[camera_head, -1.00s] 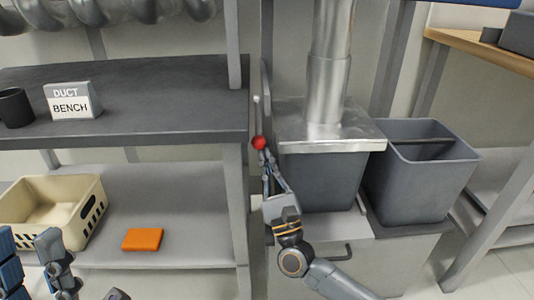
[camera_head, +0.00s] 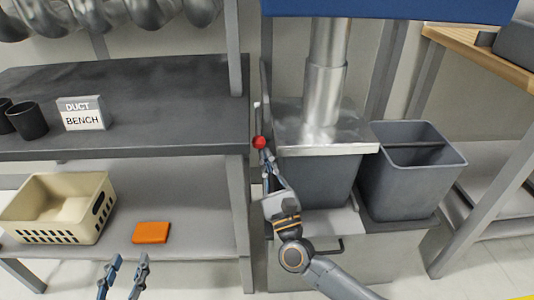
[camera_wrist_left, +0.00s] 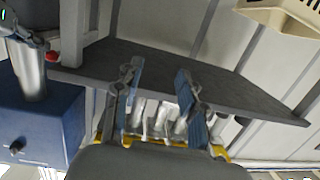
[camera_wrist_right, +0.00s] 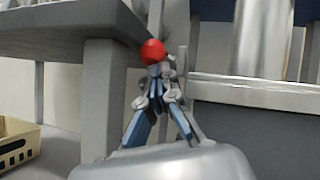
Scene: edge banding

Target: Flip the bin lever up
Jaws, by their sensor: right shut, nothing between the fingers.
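The bin lever shows as a red ball knob (camera_head: 259,142) with a pale rod rising behind it, between the dark bench and the metal-capped bin (camera_head: 318,178). In the right wrist view the red knob (camera_wrist_right: 152,52) sits just beyond my fingertips. My right gripper (camera_head: 265,155) is shut and empty, its tips right at the knob; I cannot tell whether they touch it. In the right wrist view its fingertips (camera_wrist_right: 156,88) come together below the knob. My left gripper (camera_head: 128,262) is open and empty, low in front of the lower shelf; its two fingers stand apart in the left wrist view (camera_wrist_left: 158,90).
A second grey bin (camera_head: 415,180) stands to the right. The dark bench (camera_head: 130,140) carries black cups and a "DUCT BENCH" sign (camera_head: 83,113). A cream basket (camera_head: 60,208) and an orange block (camera_head: 151,232) lie on the shelf below. A bench post (camera_head: 237,215) stands close left of my right gripper.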

